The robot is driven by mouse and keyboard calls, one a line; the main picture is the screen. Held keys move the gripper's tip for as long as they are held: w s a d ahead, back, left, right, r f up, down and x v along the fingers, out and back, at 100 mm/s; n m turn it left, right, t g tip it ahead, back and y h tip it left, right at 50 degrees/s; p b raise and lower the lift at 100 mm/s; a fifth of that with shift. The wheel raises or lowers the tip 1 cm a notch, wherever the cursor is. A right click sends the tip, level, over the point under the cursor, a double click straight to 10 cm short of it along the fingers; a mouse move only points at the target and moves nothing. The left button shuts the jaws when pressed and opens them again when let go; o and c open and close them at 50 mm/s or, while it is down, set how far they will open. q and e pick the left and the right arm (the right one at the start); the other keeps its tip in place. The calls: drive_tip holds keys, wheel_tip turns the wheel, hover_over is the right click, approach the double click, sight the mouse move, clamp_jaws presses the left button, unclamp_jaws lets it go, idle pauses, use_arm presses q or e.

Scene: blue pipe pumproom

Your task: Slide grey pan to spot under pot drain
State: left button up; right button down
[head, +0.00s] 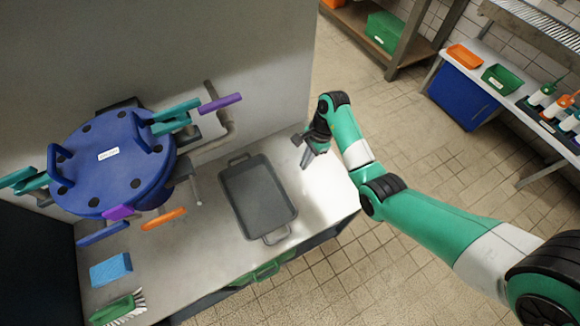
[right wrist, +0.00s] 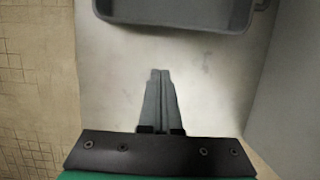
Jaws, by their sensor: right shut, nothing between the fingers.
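The grey pan (head: 257,196) lies flat on the steel counter, right of the blue pot (head: 112,160), with one handle at its far end and one at its near end. The pan's edge also shows at the top of the right wrist view (right wrist: 180,14). A grey drain pipe (head: 221,125) with a lever hangs at the pot's right side. My right gripper (head: 307,160) is shut and empty, over the counter just right of the pan and apart from it. Its closed fingers show in the right wrist view (right wrist: 159,100). My left gripper is not in view.
An orange bar (head: 164,219), a blue sponge (head: 110,269) and a green brush (head: 118,308) lie on the counter left of the pan. A wall (head: 230,60) stands behind the counter. The strip of counter between pan and right edge is clear.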

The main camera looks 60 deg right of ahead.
drive_tip(key=b+x, duration=0.2)
drive_tip(key=x, duration=0.1)
drive_tip(key=b+x, duration=0.2)
drive_tip(key=x, duration=0.1)
drive_tip(key=b+x, duration=0.2)
drive_tip(key=x, duration=0.2)
drive_tip(key=shift+w+d+f+b, duration=0.2)
drive_tip(key=shift+w+d+b, duration=0.05)
drive_tip(key=shift+w+b, duration=0.05)
drive_tip(key=a, duration=0.1)
drive_tip(key=w+a+r+b, duration=0.1)
drive_tip(key=a, duration=0.1)
drive_tip(key=shift+w, duration=0.35)
drive_tip(key=shift+w+a, duration=0.1)
drive_tip(key=shift+a, duration=0.1)
drive_tip(key=shift+r, duration=0.1)
